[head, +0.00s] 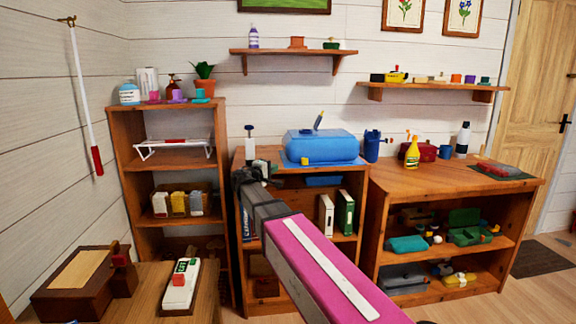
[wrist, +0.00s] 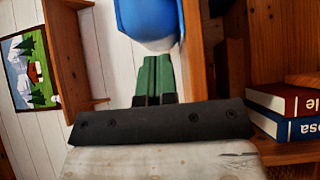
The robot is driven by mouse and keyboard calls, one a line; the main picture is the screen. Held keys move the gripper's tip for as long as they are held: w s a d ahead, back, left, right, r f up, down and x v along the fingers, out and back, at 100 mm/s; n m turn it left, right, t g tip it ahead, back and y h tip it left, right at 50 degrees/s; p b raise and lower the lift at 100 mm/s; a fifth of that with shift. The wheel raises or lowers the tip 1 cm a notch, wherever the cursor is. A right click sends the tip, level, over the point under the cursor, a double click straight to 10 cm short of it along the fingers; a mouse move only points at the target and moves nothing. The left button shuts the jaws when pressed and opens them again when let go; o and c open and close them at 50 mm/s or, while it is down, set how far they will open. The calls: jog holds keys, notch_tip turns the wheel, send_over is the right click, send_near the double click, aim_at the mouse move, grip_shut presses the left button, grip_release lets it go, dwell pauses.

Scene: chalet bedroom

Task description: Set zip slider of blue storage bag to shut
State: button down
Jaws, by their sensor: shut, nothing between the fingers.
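The blue storage bag (head: 322,147) lies on a light blue mat on top of the middle cabinet in the head view. A small yellow piece (head: 305,161) shows low on its front left; it may be the zip slider, but it is too small to be sure. In the wrist view, a rounded blue shape, likely the bag (wrist: 150,24), shows at the top, beyond the fingers. My gripper (wrist: 153,60) has its green fingers together, empty, pointing toward that shape. In the head view its dark body is left of the bag, by the cabinet's left edge; its fingertips cannot be made out there.
The middle cabinet (head: 352,190) holds upright binders (head: 345,211) below. A blue container (head: 371,146) stands right of the bag. The right cabinet (head: 440,180) carries a yellow bottle (head: 412,153) and a red box (head: 422,151). A wall shelf (head: 295,52) hangs above the bag.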

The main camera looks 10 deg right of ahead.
send_near(301, 160)
jog(key=w, duration=0.3)
jog(key=shift+w+d+r, duration=0.25)
jog(key=shift+w+d, duration=0.1)
jog(key=shift+w, duration=0.05)
jog(key=shift+s+d, duration=0.25)
jog(key=shift+d, duration=1.65)
jog(key=d, duration=2.1)
jog(key=shift+a, duration=0.15)
